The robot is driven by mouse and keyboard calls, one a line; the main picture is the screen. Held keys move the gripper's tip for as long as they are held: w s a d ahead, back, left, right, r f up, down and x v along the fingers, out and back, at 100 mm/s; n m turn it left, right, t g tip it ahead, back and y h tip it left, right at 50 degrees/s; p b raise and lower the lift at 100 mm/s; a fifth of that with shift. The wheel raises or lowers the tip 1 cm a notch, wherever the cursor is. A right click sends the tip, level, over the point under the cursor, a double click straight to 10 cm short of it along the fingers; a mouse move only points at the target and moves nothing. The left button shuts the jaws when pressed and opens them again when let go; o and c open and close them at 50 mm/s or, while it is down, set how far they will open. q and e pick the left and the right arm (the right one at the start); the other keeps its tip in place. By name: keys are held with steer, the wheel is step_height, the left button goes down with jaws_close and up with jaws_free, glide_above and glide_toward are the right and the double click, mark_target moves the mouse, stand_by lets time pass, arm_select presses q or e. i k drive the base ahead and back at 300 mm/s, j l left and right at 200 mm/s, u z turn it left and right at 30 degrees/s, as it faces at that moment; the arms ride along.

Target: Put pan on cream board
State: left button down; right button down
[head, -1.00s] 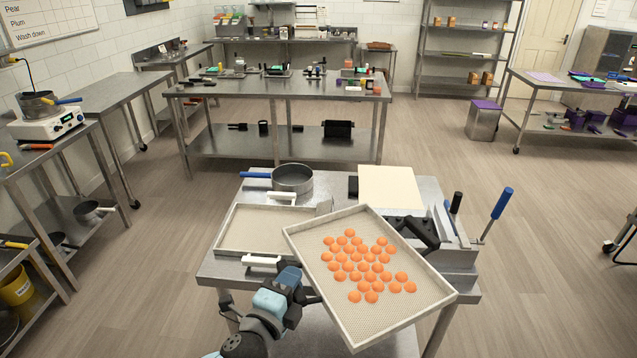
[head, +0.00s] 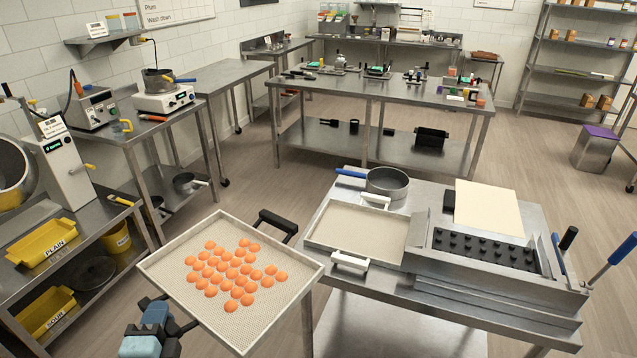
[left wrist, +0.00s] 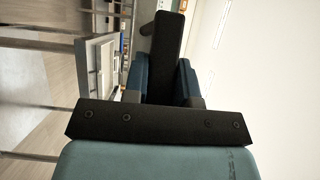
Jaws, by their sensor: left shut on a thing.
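A mesh-bottomed tray (head: 162,268) with several orange gummies (head: 236,272) is held up, tilted in the picture, left of the metal table. A round steel pan (head: 387,184) with a blue handle stands at the table's back. The cream board (head: 487,208) lies flat to its right, with nothing on it. My right gripper is out of view.
On the metal table, an empty tray (head: 357,232) with white handles lies in front of the pan. A depositor with a black studded plate (head: 485,249) and blue-handled lever (head: 612,262) sits right. A side bench (head: 150,125) stands left, with yellow bins (head: 42,246) nearer. Floor between is clear.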

mark_target(511, 208)
steer(key=j+u, duration=0.1)
steer(key=u, duration=0.35)
steer(key=i+u, duration=0.15)
steer(key=u, duration=0.8)
steer(key=i+u, duration=0.25)
steer(key=i, duration=1.15)
steer(key=i+z, duration=0.45)
steer(key=i+j+z, duration=0.15)
steer(key=i+z, duration=0.3)
steer(key=i, duration=0.2)
steer(key=i+l+z, duration=0.1)
steer(key=i+z, duration=0.85)
steer(key=z, duration=0.15)
steer(key=i+z, duration=0.25)
steer(key=i, duration=0.4)
steer(key=i+z, duration=0.3)
steer(key=i, duration=0.35)
steer(key=i+j+z, duration=0.1)
steer(key=i, duration=1.25)
steer(key=i+z, duration=0.45)
steer(key=i+j+z, duration=0.15)
steer(key=i+z, duration=0.3)
steer(key=i, duration=0.25)
steer(key=i+l+z, duration=0.1)
steer(key=i+z, duration=0.45)
steer(key=z, duration=0.2)
steer(key=i+z, duration=0.4)
steer(key=k+j, duration=0.05)
steer(key=k, duration=0.05)
